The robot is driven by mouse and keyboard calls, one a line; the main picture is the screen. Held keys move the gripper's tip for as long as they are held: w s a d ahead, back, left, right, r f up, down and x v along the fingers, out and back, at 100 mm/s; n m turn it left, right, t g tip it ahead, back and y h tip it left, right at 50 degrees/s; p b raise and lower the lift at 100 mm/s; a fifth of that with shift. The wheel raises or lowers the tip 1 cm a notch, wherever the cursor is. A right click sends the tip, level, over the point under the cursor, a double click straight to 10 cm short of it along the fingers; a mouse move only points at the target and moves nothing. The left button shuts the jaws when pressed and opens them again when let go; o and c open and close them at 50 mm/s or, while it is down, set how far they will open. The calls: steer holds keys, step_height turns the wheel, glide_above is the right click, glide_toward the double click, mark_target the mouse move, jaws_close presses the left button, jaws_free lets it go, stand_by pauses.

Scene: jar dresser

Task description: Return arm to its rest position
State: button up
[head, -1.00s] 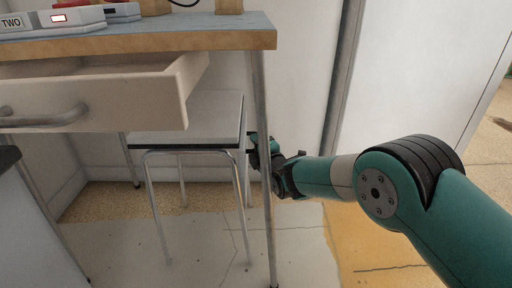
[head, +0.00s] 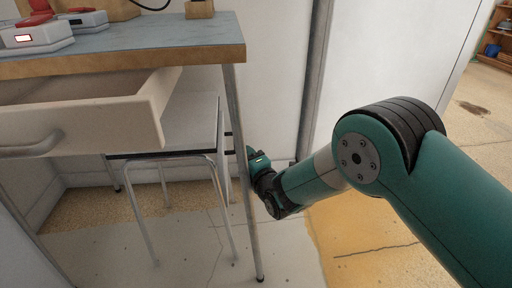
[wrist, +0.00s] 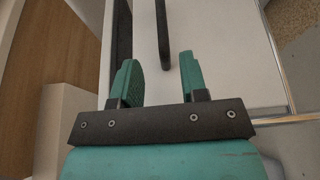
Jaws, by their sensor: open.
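My gripper (wrist: 160,78) shows in the wrist view with its two teal fingers apart and nothing between them. In the head view my arm reaches in from the right, and its wrist end is low beside the table's metal leg (head: 244,170). The fingers are mostly hidden there, behind or beside that leg. In the wrist view a dark bar (wrist: 162,35) and a pale flat surface (wrist: 230,50) lie beyond the fingers.
A blue-topped table (head: 150,42) with an open drawer (head: 110,117) stands at the left. A stool (head: 190,125) is under it. White boxes with red parts (head: 35,35) sit on the table. A white wall panel (head: 400,50) is behind my arm.

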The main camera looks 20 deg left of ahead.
steer(key=s+d+r+m+g+h+p, duration=0.25)
steer(key=d+r+m, duration=0.35)
steer(key=d+r, duration=0.3)
steer(key=s+d+r+m+g+h+p, duration=0.25)
steer(key=d+r+m, duration=0.25)
steer(key=d+r, duration=0.4)
steer(key=s+d+r+m+g+h+p, duration=0.1)
steer(key=s+d+r+m+g, duration=0.15)
steer(key=s+d, duration=0.45)
steer(key=s+d+r+m+g+h+p, duration=0.15)
steer(key=s+d+r+m, duration=0.25)
steer(key=s, duration=0.6)
steer(key=s+d+r+m+g+h+p, duration=0.1)
steer(key=s+d+r+m+g, duration=0.3)
steer(key=s, duration=0.5)
step_height(320, 180, up, 37)
steer(key=d+p, duration=0.1)
steer(key=p, duration=3.6)
steer(key=shift+d+f+n, duration=0.15)
steer(key=shift+n, duration=0.2)
steer(key=shift+s, duration=0.1)
